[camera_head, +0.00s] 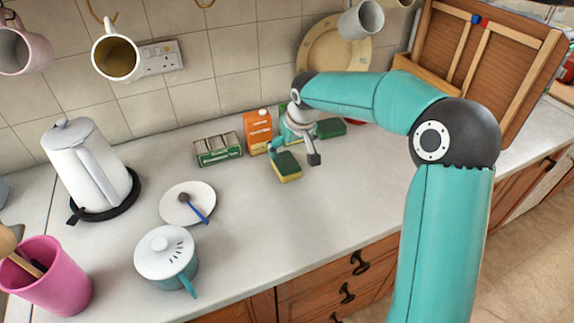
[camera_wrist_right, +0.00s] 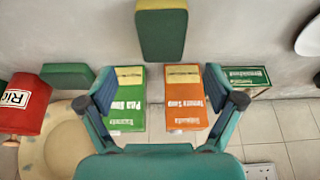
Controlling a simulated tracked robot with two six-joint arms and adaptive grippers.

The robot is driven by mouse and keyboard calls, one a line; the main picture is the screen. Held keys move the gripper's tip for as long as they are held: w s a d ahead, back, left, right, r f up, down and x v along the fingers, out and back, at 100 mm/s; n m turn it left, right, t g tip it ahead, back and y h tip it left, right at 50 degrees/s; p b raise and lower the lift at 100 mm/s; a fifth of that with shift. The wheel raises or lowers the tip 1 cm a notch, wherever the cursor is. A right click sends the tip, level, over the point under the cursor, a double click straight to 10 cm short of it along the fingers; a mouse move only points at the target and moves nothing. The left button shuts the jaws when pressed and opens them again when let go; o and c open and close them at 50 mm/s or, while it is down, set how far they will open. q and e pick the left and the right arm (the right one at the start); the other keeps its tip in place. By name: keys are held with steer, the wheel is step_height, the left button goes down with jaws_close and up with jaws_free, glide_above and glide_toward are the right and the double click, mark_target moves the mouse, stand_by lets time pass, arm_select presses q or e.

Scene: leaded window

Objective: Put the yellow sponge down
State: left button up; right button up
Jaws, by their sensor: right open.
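The yellow sponge (camera_head: 286,167), with a dark green top, lies on the counter in the head view. In the right wrist view the sponge (camera_wrist_right: 162,32) is at the top, beyond my fingertips, with its green face showing and a yellow edge. My right gripper (camera_head: 295,153) is just behind the sponge, over the counter. In the right wrist view its two fingers (camera_wrist_right: 160,88) are spread wide with nothing between them; the sponge is apart from them. My left gripper is not in view.
An orange soup carton (camera_head: 257,131) and a green box (camera_head: 218,150) stand left of the gripper by the wall. Another green sponge (camera_head: 330,128) lies right of it. A plate (camera_head: 176,211), teal pot (camera_head: 166,257) and kettle (camera_head: 88,165) are left. The front right counter is clear.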

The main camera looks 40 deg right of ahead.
mark_target(285, 161)
steer(key=x, duration=0.2)
steer(key=shift+w+f, duration=0.15)
steer(key=shift+f, duration=0.2)
steer(key=shift+w+f+p, duration=0.15)
steer(key=shift+f+p, duration=0.2)
steer(key=shift+f, duration=0.2)
steer(key=p+x, duration=0.1)
steer(key=x, duration=0.3)
steer(key=shift+a, duration=0.1)
steer(key=c, duration=0.9)
steer(key=shift+o, duration=0.2)
steer(key=shift+r, duration=0.1)
